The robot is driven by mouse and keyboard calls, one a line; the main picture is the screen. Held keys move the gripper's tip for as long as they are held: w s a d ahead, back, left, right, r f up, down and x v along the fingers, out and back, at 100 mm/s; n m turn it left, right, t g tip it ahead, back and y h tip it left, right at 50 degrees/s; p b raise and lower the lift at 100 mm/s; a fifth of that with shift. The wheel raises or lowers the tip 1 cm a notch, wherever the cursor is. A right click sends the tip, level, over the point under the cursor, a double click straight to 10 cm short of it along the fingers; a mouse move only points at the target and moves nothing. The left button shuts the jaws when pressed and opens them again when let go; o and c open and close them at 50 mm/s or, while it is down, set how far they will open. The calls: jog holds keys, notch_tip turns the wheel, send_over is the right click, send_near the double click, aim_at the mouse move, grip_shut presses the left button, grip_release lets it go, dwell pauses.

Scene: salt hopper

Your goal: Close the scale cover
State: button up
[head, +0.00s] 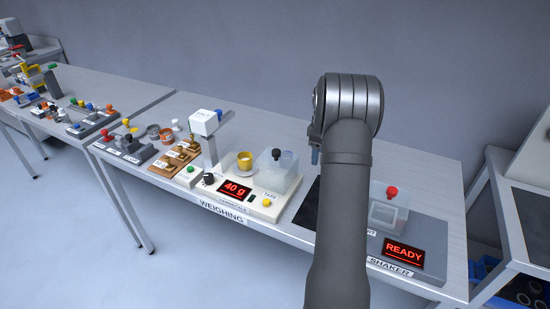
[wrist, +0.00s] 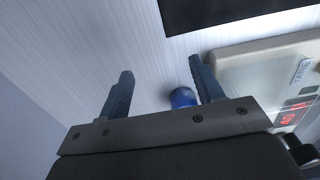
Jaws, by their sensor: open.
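The scale (head: 258,208) is a cream unit on the bench with a red display reading 40 g. A yellow cup (head: 245,160) stands on its left part, uncovered. A clear box-shaped cover (head: 286,173) with a black knob (head: 276,154) sits on the right part of the scale, beside the cup. My gripper (wrist: 162,82) is open and empty in the wrist view, its two dark fingers spread over the bench. The scale's edge (wrist: 252,62) shows right of the fingers there. In the head view my arm hides most of the gripper; only a finger shows right of the cover.
A white hopper (head: 205,122) on a post stands behind the scale, left of the cup. A shaker (head: 388,215) with a red knob and READY display is at right. A small blue object (wrist: 182,97) lies near the right finger. Weights (head: 178,156) sit at left.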

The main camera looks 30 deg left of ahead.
jog(key=shift+s+d+r, duration=0.1)
jog(key=c, duration=0.4)
jog(key=s+d+r+m+y, duration=0.1)
jog(key=m, duration=0.1)
jog(key=s+d+r+m+g+y, duration=0.1)
jog(key=m, duration=0.1)
jog(key=s+d+r+m+y, duration=0.1)
jog(key=s+r, duration=0.1)
jog(key=shift+s+r+m+g, duration=0.1)
jog(key=shift+m+g, duration=0.2)
jog(key=shift+m, duration=0.1)
grip_shut()
jog(key=s+d+r+m+y, duration=0.3)
jog(key=s+r+m+y, duration=0.3)
jog(key=r+m, duration=0.4)
send_near(278, 158)
jog(key=shift+g, duration=0.3)
jog(key=a+f, duration=0.1)
jog(key=f, duration=0.2)
jog(key=a+f, duration=0.1)
jog(key=shift+w+a+f, duration=0.25)
jog(key=shift+w+a, duration=0.05)
jog(key=shift+w, duration=0.1)
jog(key=shift+s+a, duration=0.1)
jog(key=shift+a, duration=0.45)
